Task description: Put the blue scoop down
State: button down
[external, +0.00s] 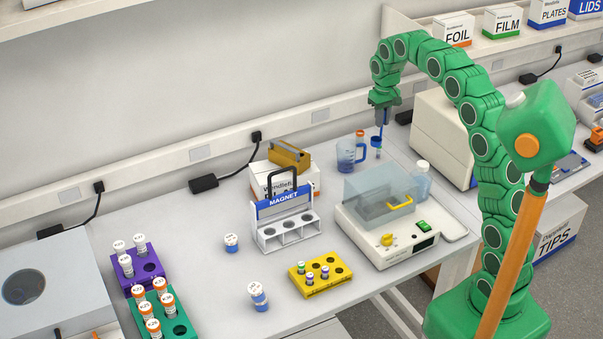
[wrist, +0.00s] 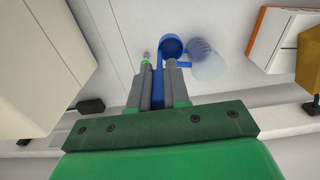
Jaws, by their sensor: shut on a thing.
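The blue scoop (external: 376,142) hangs upright below my gripper (external: 381,122) at the back of the white bench, in the external view. In the wrist view my gripper (wrist: 158,70) is shut on the scoop's handle, and the scoop's round cup (wrist: 173,47) shows just beyond the fingertips. I cannot tell whether the cup touches the bench top.
A clear jug (external: 347,155) with blue liquid stands just left of the scoop. A bottle (external: 421,180) and a clear-lidded machine (external: 384,215) stand in front. A large beige box (external: 441,135) is to the right. The bench (external: 215,281) has bare room at left.

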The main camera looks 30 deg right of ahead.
notch_tip(320, 180, up, 12)
jog(key=s+a+n, duration=0.4)
jog(key=s+a, duration=0.1)
jog(key=a, duration=0.7)
jog(key=s+a+n, duration=0.3)
jog(key=s+a, duration=0.1)
jog(key=a, duration=0.9)
jog(key=s+a+n, duration=0.4)
jog(key=s+a, duration=0.1)
jog(key=a, duration=0.7)
jog(key=s+a+n, duration=0.7)
jog(key=s+a, duration=0.9)
jog(key=s, duration=0.3)
notch_tip(320, 180, down, 11)
jog(key=w+a+f, duration=0.7)
jog(key=a+f, duration=0.2)
jog(key=a, duration=0.2)
jog(key=shift+w, duration=0.3)
jog(key=shift+a+f, duration=0.1)
jog(key=shift+f, duration=0.05)
